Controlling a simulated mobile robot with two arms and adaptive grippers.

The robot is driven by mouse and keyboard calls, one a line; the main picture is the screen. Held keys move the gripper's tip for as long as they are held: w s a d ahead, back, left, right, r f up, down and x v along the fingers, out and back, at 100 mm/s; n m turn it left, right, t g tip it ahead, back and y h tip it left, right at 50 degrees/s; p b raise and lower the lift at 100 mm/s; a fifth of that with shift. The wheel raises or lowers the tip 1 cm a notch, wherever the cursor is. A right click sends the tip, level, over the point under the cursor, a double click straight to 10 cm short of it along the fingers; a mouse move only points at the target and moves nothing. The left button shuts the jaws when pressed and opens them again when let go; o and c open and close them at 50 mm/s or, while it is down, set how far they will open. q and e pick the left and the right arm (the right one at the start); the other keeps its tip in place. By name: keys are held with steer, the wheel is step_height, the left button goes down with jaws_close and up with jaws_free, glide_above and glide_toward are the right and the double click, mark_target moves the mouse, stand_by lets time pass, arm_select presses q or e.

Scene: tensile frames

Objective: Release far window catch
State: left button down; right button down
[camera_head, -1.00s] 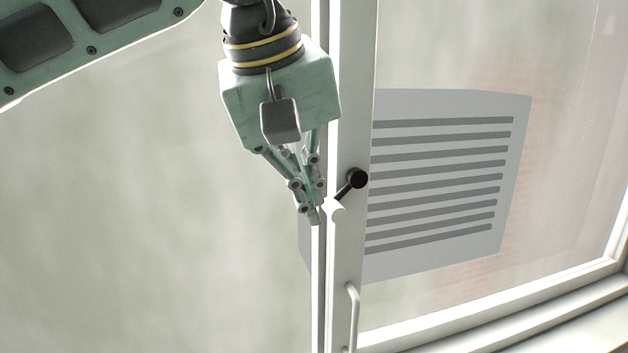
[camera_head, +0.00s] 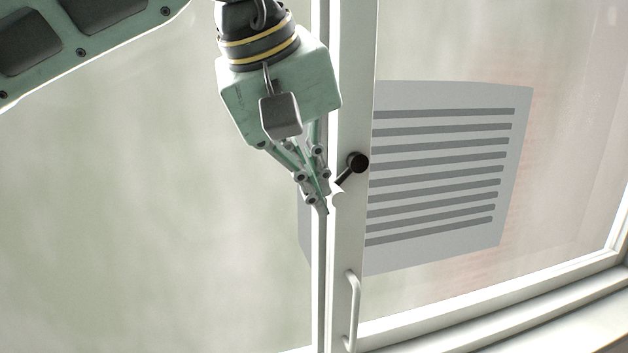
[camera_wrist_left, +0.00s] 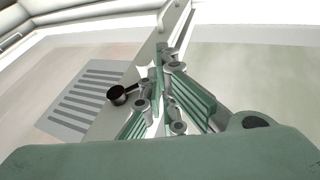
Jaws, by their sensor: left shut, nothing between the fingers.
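The window catch (camera_head: 355,163) is a black round knob with a short dark lever on the white window frame (camera_head: 350,225). The lever slants down and left from the knob to a small white keeper (camera_head: 336,198). The catch also shows in the left wrist view (camera_wrist_left: 118,95), left of the fingers. My left gripper (camera_head: 323,206) is shut and empty. Its fingertips are beside the keeper and the lever's lower end, just left of them; I cannot tell whether they touch. My right gripper is not in view.
A white pull handle (camera_head: 352,310) stands out from the frame below the catch. A grey slatted vent (camera_head: 440,180) shows through the glass at right. A pale sill (camera_head: 560,318) runs along the lower right. Glass fills the left side.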

mark_target(330, 199)
arm_select(q)
steer(key=f+t+h+b, duration=0.1)
steer(key=h+b, duration=0.1)
steer(key=b, duration=0.3)
steer(key=d+f+n+t+h+b, duration=0.1)
steer(key=f+h+b, duration=0.1)
steer(key=b, duration=0.3)
steer(key=d+f+h+b, duration=0.1)
steer(key=h+b, duration=0.2)
steer(key=b, duration=0.2)
steer(key=shift+w+f+t+b, duration=0.2)
steer(key=shift+w+t+b, duration=0.1)
steer(key=shift+t, duration=0.1)
steer(key=shift+r, duration=0.1)
steer(key=shift+r+p, duration=0.75)
steer(key=shift+p, duration=0.1)
